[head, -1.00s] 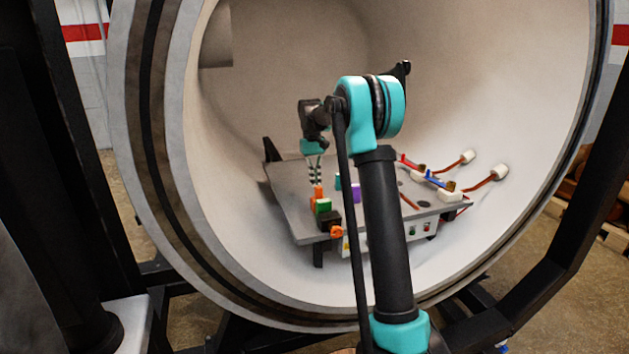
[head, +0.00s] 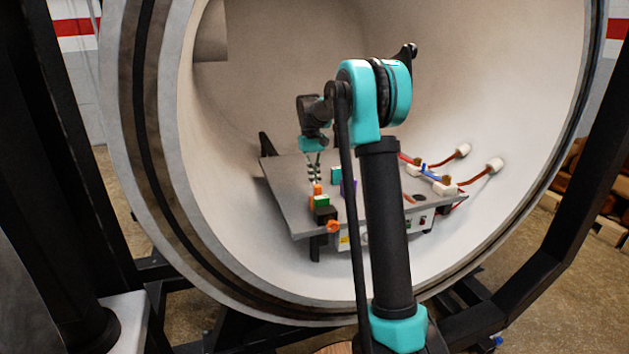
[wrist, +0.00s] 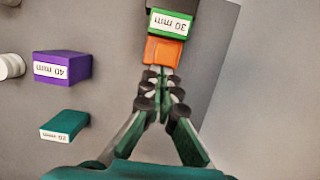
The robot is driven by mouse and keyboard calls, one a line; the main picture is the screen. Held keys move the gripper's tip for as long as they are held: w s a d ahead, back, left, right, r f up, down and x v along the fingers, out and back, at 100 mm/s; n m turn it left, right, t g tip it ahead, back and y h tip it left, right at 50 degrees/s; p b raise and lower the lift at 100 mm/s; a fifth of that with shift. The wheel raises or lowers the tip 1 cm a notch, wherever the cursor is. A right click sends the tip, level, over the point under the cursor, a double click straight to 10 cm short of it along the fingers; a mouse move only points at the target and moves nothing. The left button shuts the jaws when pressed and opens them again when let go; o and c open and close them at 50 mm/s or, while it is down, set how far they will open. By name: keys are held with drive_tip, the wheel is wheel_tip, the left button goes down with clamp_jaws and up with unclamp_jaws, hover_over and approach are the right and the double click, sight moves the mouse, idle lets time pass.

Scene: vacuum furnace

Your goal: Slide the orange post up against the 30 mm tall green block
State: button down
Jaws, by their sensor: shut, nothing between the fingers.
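The orange post (wrist: 163,51) lies between my fingertips and the green block (wrist: 170,22) marked 30 mm in the wrist view. Post and block look to be touching there, with no clear gap between them. In the head view the orange post (head: 317,189) stands just behind the green block (head: 322,201) on the grey plate. My gripper (wrist: 158,70) is shut and empty, its tips at or very near the side of the post away from the block. It shows in the head view (head: 316,177) pointing down behind the post.
A black block (head: 325,214) with an orange knob (head: 333,226) sits in front of the green block. A purple 40 mm block (wrist: 62,67) and a teal block (wrist: 65,126) stand to the left in the wrist view. The grey plate (wrist: 110,30) is bare between them.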

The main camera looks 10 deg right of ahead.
sight(318, 185)
drive_tip(key=v, duration=1)
drive_tip(key=shift+r, duration=0.35)
drive_tip(key=c, duration=2.2)
unclamp_jaws()
drive_tip(key=shift+w+r, duration=0.15)
drive_tip(key=shift+r, duration=0.2)
drive_tip(key=o, duration=0.5)
drive_tip(key=shift+s+d+r, duration=0.1)
drive_tip(key=shift+s+r, duration=0.2)
drive_tip(key=shift+r, duration=0.2)
drive_tip(key=shift+c, duration=0.2)
drive_tip(key=o, duration=0.4)
drive_tip(key=s+r+t, duration=0.1)
drive_tip(key=s+r, duration=0.1)
drive_tip(key=s, duration=0.1)
drive_tip(key=s+d+r+t, duration=0.1)
drive_tip(key=s, duration=0.1)
drive_tip(key=shift+r+t+y, duration=0.3)
wheel_tip(318, 185, down, 17)
drive_tip(key=shift+f, duration=0.15)
clamp_jaws()
drive_tip(key=shift+s, duration=0.1)
